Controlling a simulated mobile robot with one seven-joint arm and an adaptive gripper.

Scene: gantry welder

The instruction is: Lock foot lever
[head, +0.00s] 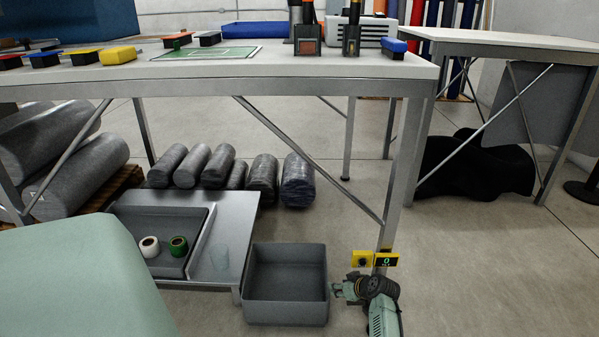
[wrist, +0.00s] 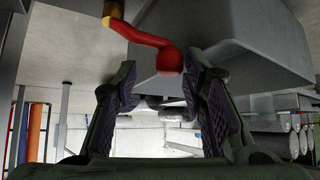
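The lever (wrist: 140,36) shows in the wrist view as a red bent arm with a rounded red end, fixed to a brass-coloured pivot at the top. My gripper (wrist: 160,66) is open, with its two dark padded fingers apart. The lever's red end appears between the fingertips; I see no grip on it and cannot tell whether it touches. In the head view my gripper (head: 342,289) is low by the front table leg, below a yellow box (head: 362,259) and a small display reading 0 (head: 385,260). The red lever cannot be made out there.
A grey open bin (head: 287,312) stands just left of my gripper; it also shows close by in the wrist view (wrist: 225,35). The table leg (head: 391,205) rises behind my gripper. A low platform (head: 228,240) is farther left. Floor to the right is clear.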

